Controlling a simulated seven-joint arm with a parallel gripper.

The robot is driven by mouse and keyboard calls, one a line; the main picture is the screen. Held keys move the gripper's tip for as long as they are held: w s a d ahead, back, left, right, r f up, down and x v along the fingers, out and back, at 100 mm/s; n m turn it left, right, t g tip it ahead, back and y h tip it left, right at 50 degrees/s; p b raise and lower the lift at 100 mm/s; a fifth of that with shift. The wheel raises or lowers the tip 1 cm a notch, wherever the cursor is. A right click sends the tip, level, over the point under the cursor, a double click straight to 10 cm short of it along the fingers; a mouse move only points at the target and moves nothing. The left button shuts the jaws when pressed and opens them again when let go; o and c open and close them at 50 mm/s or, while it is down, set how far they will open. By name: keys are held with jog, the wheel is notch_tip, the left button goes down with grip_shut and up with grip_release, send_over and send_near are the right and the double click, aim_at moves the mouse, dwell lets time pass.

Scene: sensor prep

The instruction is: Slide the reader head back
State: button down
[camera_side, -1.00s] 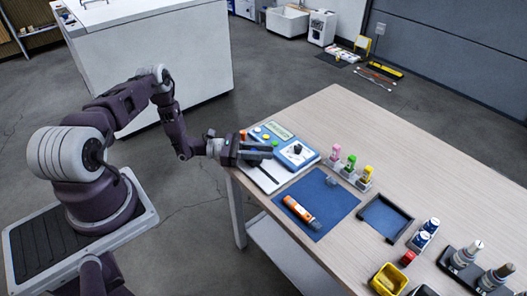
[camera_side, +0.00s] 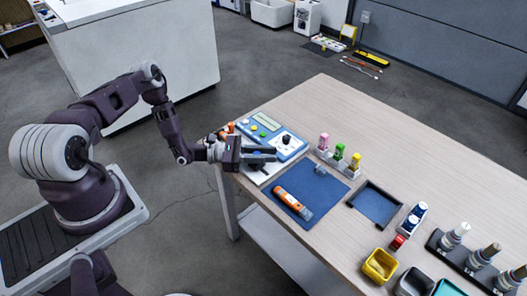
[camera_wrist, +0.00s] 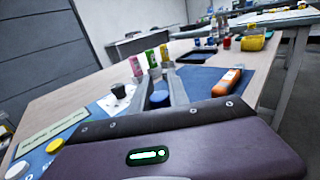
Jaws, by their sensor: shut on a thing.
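The reader is a blue and white unit (camera_side: 262,125) with a display, coloured buttons and a black knob, at the table's near left corner. A pale base strip (camera_side: 253,177) runs along its front. My gripper (camera_side: 274,155) is low over this strip, its fingers pointing right. A dark part (camera_side: 262,166), seemingly the reader head, shows under the fingers and is mostly hidden by them. In the wrist view a blue round top (camera_wrist: 158,97) sits between my two fingers, which are shut on the head. The black knob (camera_wrist: 119,91) stands left of the fingers, apart from them.
A blue mat (camera_side: 313,192) with an orange pen-like tool (camera_side: 293,202) lies just right of the gripper. Several coloured-cap bottles (camera_side: 340,152) stand behind it. A dark tray (camera_side: 376,208) and a yellow bin (camera_side: 380,265) are further right. The table's back is clear.

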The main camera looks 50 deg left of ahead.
aim_at(245, 167)
jog(key=shift+d, duration=0.25)
jog(key=c, duration=1.3)
grip_release()
jog(key=shift+o, duration=0.2)
jog(key=shift+a, duration=0.1)
jog(key=v, duration=0.7)
jog(key=s+d+r+m+g+y, duration=0.1)
jog(key=s+d+r+m+g, duration=0.1)
jog(key=d+r+m+g, duration=0.45)
jog(key=s+d+r+m+g, duration=0.1)
jog(key=s+r+m+g, duration=0.3)
jog(key=r, duration=0.6)
jog(key=s+d+r+m+g+y, duration=0.1)
jog(key=d+r+m+g, duration=0.25)
jog(key=r+m, duration=0.4)
jog(key=s+a+r+m+t+y, duration=0.2)
jog(key=s+r+m+t+y, duration=0.4)
jog(key=s, duration=1.1)
notch_tip(245, 167, up, 5)
jog(key=m+y, duration=0.3)
jog(key=y, duration=0.1)
jog(key=shift+a+t+y, duration=0.2)
jog(key=shift+t+y, duration=0.2)
